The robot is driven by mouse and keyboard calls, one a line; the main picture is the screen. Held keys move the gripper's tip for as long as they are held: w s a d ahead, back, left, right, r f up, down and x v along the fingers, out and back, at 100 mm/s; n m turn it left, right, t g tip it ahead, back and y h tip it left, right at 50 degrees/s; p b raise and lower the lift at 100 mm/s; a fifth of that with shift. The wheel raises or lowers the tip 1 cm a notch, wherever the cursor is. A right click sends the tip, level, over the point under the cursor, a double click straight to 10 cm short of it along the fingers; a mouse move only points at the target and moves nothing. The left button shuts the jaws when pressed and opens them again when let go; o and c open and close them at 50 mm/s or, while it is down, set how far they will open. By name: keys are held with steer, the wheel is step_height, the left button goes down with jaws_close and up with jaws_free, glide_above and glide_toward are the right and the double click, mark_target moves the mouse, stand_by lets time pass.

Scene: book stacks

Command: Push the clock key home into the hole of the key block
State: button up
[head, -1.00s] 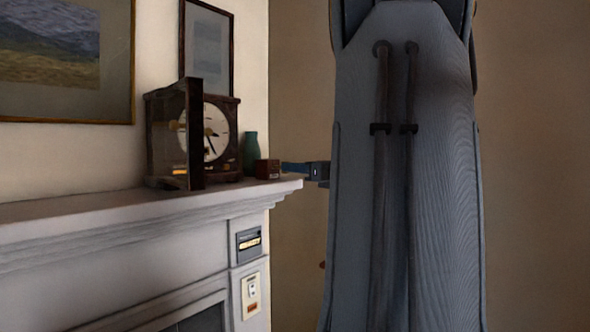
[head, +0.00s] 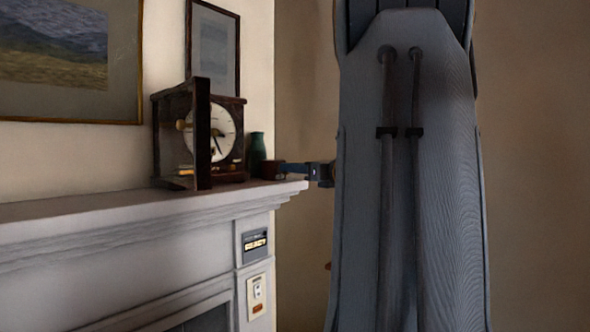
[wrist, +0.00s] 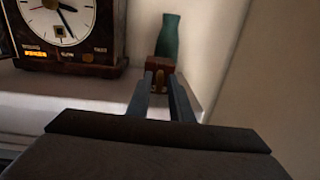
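The brown wooden key block (wrist: 160,64) stands near the right end of the mantel shelf, in front of a teal vase. It also shows in the head view (head: 271,170). My gripper (wrist: 160,82) is at the block's near face, coming from the right in the head view (head: 290,169). A small brass piece, seemingly the clock key (wrist: 158,82), fills the narrow gap between the fingertips, which look shut on it. The hole and the key's shaft are hidden, so I cannot tell how deep the key sits.
The dark wooden clock (head: 218,135) stands left of the block with its door open. The teal vase (head: 257,153) is close behind the block. The mantel shelf (head: 130,203) ends just right of the block. Two framed pictures hang above.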

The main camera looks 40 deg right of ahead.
steer(key=shift+o, duration=0.6)
steer(key=shift+s, duration=0.1)
steer(key=s+b, duration=0.2)
steer(key=s, duration=0.5)
steer(key=shift+s+d, duration=0.2)
steer(key=shift+s, duration=0.15)
